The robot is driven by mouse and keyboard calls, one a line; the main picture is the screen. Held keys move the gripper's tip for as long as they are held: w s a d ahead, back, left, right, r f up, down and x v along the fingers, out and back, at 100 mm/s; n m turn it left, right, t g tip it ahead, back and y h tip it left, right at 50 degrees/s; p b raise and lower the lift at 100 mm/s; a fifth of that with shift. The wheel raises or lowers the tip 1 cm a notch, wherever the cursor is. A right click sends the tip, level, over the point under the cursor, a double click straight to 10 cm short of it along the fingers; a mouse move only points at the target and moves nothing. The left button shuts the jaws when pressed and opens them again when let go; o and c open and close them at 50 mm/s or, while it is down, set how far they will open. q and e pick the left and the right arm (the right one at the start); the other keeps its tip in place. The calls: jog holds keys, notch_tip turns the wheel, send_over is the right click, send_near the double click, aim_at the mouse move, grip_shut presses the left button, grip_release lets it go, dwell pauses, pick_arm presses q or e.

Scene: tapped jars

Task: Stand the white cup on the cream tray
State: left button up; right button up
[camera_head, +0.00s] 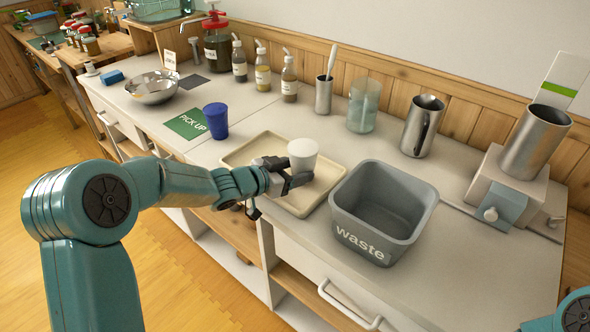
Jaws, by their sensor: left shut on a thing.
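The white cup (303,155) is upright in my left gripper (291,178), over the cream tray (240,155). The gripper is shut on the cup, with its fingers around the lower part. I cannot tell whether the cup's base touches the tray, as the fingers hide it. The cream tray lies flat on the white counter and looks otherwise empty. My right gripper is out of view; only a bit of that arm shows at the bottom right corner.
A grey waste bin (350,228) stands just right of the tray. A blue cup (216,121) stands by the green PICK UP mat (187,124) on the left. Several bottles, a glass jar (363,105) and a metal pitcher (423,127) line the back.

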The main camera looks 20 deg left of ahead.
pick_arm(q)
jog(key=shift+f+b, duration=0.35)
jog(key=shift+f, duration=0.15)
dwell(0.3)
jog(key=o, duration=1.2)
jog(key=shift+o, duration=0.2)
jog(key=shift+p+v, duration=1.35)
jog(key=shift+v, duration=2.6)
jog(key=shift+s+a, duration=0.1)
